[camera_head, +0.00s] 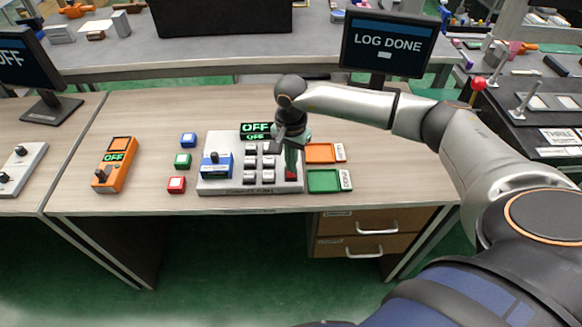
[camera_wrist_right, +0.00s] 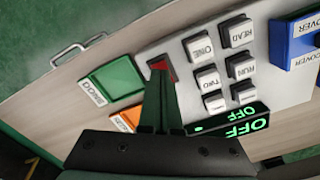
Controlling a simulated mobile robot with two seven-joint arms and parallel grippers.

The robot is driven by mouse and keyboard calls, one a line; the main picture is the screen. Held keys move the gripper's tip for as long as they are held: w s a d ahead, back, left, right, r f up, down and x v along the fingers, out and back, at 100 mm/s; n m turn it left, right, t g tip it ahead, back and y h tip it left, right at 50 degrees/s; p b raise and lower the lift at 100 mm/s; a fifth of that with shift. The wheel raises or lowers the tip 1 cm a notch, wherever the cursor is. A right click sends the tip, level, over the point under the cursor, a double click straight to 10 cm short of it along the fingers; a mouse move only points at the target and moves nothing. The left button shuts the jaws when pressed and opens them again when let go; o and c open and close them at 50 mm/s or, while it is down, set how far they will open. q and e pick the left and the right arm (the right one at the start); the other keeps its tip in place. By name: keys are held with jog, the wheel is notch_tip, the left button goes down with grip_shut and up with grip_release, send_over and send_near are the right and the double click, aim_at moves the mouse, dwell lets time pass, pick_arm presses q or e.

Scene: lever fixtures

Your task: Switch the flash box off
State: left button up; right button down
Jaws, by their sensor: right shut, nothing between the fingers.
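A grey panel box (camera_head: 225,188) stands on the middle of the wooden table, with several grey keys and a blue part with a black knob (camera_head: 215,158). Its display (camera_head: 256,129) reads OFF in green. It also shows in the wrist view (camera_wrist_right: 238,124), where keys read ONE, TWO, READ and RUN. A red switch (camera_head: 291,177) sits at the panel's right front corner. My right gripper (camera_head: 291,170) is shut and empty, pointing down at that switch. In the wrist view its fingertips (camera_wrist_right: 160,72) are right at the red part (camera_wrist_right: 163,64); contact is unclear. No flash label is readable.
An orange box (camera_head: 115,160) reading OFF stands to the left. Blue, green and red buttons (camera_head: 182,161) stand between it and the panel. Orange and green trays (camera_head: 323,181) lie close to the right of my gripper. A monitor (camera_head: 388,42) behind reads LOG DONE.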

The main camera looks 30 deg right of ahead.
notch_tip(320, 180, up, 6)
jog(key=p, duration=0.3)
jog(key=shift+f, duration=0.1)
dwell(0.5)
